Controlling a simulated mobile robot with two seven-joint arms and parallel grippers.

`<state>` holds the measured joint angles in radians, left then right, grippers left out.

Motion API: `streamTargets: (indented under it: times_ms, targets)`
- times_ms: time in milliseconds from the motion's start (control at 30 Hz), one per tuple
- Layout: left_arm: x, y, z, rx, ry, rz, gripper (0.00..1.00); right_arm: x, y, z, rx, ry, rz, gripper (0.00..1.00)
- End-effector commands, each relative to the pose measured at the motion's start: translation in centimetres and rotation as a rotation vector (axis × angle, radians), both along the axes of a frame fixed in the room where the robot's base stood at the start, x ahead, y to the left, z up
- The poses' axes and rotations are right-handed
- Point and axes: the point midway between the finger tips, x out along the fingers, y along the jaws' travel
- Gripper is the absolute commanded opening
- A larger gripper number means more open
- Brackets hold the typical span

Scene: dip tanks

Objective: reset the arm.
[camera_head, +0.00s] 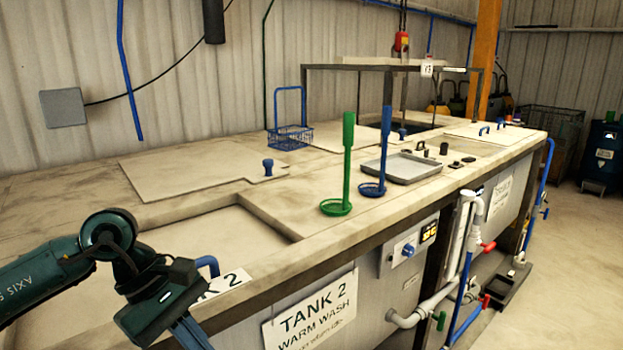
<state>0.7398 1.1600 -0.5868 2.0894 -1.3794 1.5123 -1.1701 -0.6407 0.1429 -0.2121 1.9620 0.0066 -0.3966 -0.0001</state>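My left arm comes in from the lower left, dark green. My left gripper (188,328) points down in front of the near edge of the bench, by Tank 2. A blue part shows below its body, cut off by the bottom edge of the picture. I cannot tell whether this is its fingers or something held. My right gripper is not in view.
The tank bench (365,225) runs away to the right. On it stand a green ladle (347,165), a blue ladle (384,150), a grey tray (402,168) and a blue basket (290,137). A Tank 2 sign (310,315) and pipes (440,300) are at the front.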

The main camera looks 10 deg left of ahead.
Motion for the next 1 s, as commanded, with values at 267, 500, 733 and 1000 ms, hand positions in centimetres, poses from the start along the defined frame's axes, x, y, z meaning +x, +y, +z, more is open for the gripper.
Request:
streamTargets:
  times_ms: [267,500,733,1000]
  targets:
    - [-0.3,-15.0,1.1,-1.024,0.79,0.519,0.0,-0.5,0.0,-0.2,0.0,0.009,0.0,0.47]
    - [5.0,-12.0,-5.9,-1.674,1.783,1.309,0.0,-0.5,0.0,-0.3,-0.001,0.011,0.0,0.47]
    - [0.5,-8.0,-21.7,1.252,-1.637,-1.323,0.0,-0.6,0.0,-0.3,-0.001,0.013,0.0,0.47]
    - [-7.4,-7.8,-30.3,0.852,-1.253,-1.097,0.0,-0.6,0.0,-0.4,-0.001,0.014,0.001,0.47]
